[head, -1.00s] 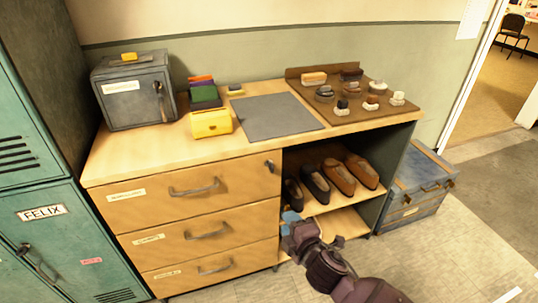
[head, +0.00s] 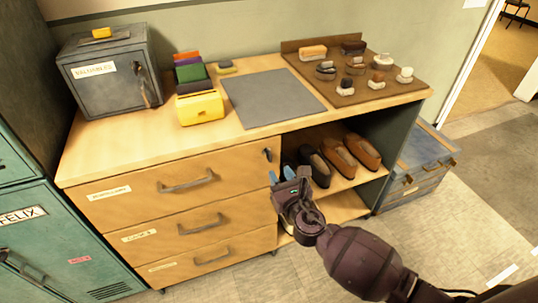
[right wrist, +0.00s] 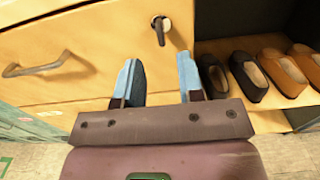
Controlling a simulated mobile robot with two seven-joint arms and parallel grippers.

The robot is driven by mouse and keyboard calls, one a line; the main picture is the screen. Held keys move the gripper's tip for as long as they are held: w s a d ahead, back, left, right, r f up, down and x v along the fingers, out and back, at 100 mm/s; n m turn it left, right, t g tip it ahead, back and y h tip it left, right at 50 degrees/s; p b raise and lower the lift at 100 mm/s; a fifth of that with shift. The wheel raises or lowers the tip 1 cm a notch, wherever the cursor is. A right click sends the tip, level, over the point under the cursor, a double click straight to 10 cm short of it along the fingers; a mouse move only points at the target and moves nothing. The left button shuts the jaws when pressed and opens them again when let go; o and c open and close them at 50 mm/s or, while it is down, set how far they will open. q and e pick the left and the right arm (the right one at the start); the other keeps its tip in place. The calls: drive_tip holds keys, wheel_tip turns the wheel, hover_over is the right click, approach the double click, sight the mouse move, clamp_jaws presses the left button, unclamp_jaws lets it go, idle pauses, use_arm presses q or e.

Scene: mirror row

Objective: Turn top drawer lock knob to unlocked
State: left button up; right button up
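The top drawer (head: 130,197) is wooden with a curved grey handle (head: 187,181), and is shut. Its dark lock knob (head: 267,155) sits at the drawer's upper right corner. In the right wrist view the knob (right wrist: 159,30) has a lever pointing nearly straight down from a round plate. My right gripper (head: 281,175) is just below the knob in the head view, apart from it. In the right wrist view its blue-tipped fingers (right wrist: 160,75) are open and empty, with the knob beyond the gap between them. My left gripper is not in view.
Shoes (head: 340,157) stand on the open shelf right of the drawers. A grey safe (head: 110,80), yellow box (head: 201,107), grey mat (head: 272,97) and brush board (head: 345,95) are on top. A blue-grey chest (head: 420,165) stands at right; teal lockers (head: 50,240) at left.

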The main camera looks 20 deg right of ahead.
sight(271, 158)
drive_tip(key=w+b, duration=0.1)
drive_tip(key=w, duration=0.7)
drive_tip(key=shift+w+a, duration=0.15)
drive_tip(key=shift+w, duration=0.25)
clamp_jaws()
